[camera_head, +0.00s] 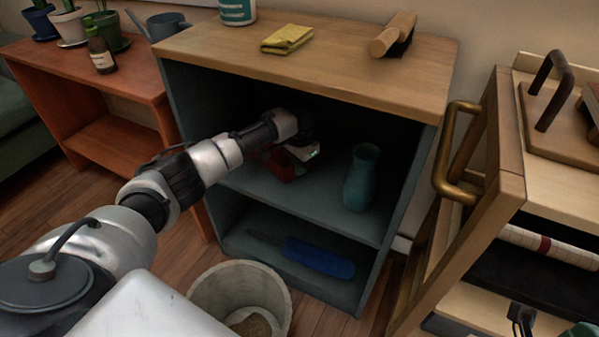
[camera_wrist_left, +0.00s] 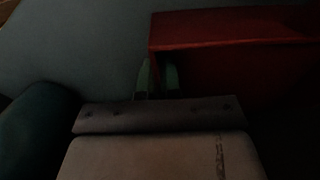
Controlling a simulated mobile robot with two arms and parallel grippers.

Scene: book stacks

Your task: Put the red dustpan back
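The red dustpan (camera_head: 275,165) is inside the upper compartment of the dark blue-grey cabinet, partly hidden by my left arm. In the left wrist view the dustpan (camera_wrist_left: 235,35) shows as a dark red shape at the upper right. My left gripper (camera_head: 305,152) reaches into that compartment at the dustpan. In the left wrist view its two greenish fingertips (camera_wrist_left: 158,78) are close together, with the dustpan's left edge between them. The light is dim, and the contact is hard to see. My right gripper is not in view.
A teal vase (camera_head: 362,178) stands on the same shelf, right of the gripper. A blue item (camera_head: 318,258) lies on the lower shelf. The wooden top (camera_head: 340,62) overhangs the compartment. A bin (camera_head: 240,290) stands in front; a wooden cart (camera_head: 480,215) is at the right.

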